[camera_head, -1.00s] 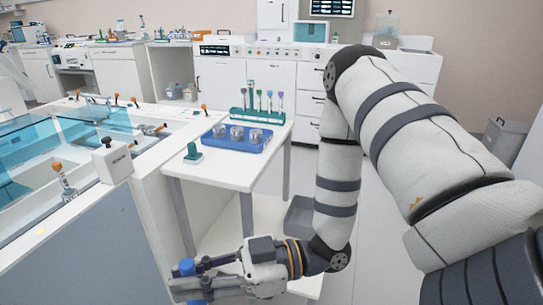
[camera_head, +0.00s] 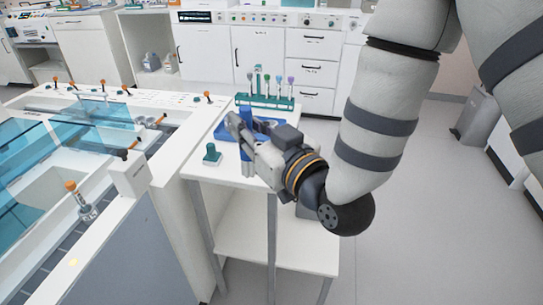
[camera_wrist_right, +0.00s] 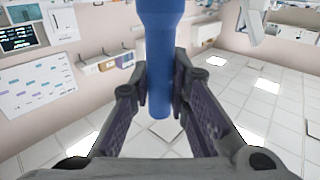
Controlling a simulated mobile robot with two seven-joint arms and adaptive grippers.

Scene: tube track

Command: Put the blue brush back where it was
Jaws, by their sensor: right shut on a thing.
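My right gripper (camera_head: 240,140) is raised over the white side table and shut on the blue brush. In the right wrist view its two fingers (camera_wrist_right: 161,85) clasp the thick blue handle of the brush (camera_wrist_right: 161,50), which runs up out of the picture. The brush's other end is out of that view, and in the head view my gripper hides most of it. The green rack (camera_head: 278,102) stands behind my gripper at the table's far end, with several upright brushes (camera_head: 267,82) of different colours in it. My left gripper is not in view.
A blue tray (camera_head: 221,132) lies on the white table (camera_head: 208,172), largely hidden behind my gripper. A small green stand (camera_head: 211,154) is at the table's left side. A bench with a glass-covered basin (camera_head: 95,125) adjoins on the left. White cabinets stand behind.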

